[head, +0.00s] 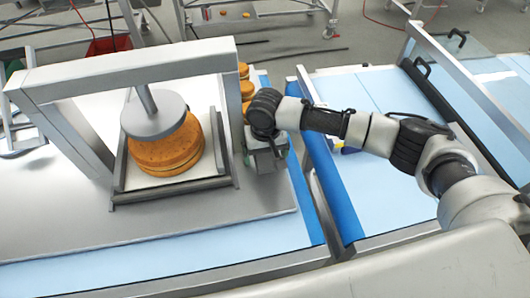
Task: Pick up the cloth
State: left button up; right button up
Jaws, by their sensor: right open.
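I cannot make out a cloth for certain. A small blue and yellow item (349,150) shows partly from under my right arm on the light blue surface, too hidden to name. My right gripper (266,162) points down just right of the metal press frame, at the edge of the grey worktop. Its fingers are open, and their tips and what lies under them are hard to see. My left gripper is not in view.
The metal press (124,65) stands at left, its round plate (154,116) over a stack of round cake layers (168,158). More orange-brown rounds (246,88) stand behind my right gripper. A raised blue strip (328,175) divides the light blue surfaces. The right surface (390,205) has clear room.

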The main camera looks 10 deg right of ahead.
jog(key=c, duration=1)
jog(key=shift+r, duration=0.15)
jog(key=shift+r+b, duration=0.35)
jog(key=shift+r, duration=0.2)
notch_tip(320, 180, up, 2)
jog(key=shift+r+b, duration=0.1)
jog(key=shift+b, duration=0.45)
jog(key=d+b, duration=0.4)
jog(key=d, duration=1.4)
